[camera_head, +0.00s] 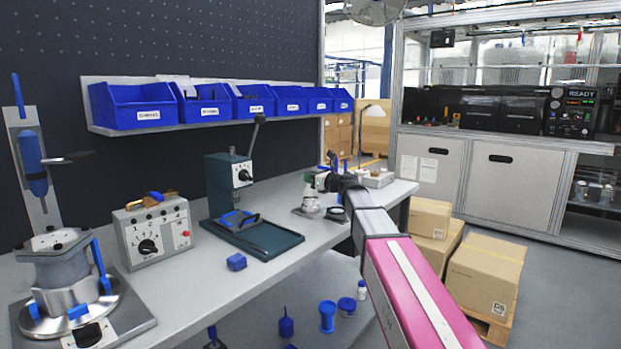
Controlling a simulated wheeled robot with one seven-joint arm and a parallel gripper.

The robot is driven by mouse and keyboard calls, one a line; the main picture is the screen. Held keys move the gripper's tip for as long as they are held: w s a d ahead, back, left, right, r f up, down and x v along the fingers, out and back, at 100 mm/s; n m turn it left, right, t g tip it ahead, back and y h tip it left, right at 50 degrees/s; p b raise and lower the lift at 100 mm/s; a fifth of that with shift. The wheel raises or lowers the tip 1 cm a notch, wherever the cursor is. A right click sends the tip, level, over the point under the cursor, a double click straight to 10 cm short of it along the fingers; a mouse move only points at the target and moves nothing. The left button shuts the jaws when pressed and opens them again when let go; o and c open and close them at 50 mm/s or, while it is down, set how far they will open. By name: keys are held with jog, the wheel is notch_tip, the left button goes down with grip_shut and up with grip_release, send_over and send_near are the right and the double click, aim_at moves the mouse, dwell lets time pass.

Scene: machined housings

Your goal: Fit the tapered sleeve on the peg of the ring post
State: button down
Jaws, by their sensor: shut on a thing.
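My gripper (330,181) is small in the view, at the far end of my pink and grey arm, above the back right part of the workbench. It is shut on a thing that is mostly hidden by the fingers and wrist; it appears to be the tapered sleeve. Just below and left of it, a small pale, green-topped piece (310,201) stands upright on a dark flat base on the bench. It may be the ring post, but its peg cannot be made out. I cannot tell whether the held thing touches it.
A dark green press (230,184) stands left of my gripper, with a grey control box (152,231) and a clamped steel housing (66,274) further left. Blue bins (202,106) line the wall.

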jog(key=shift+f, duration=0.7)
dwell(0.4)
jog(key=c, duration=1)
grip_release()
jog(key=v, duration=1)
jog(key=shift+s+d, duration=0.3)
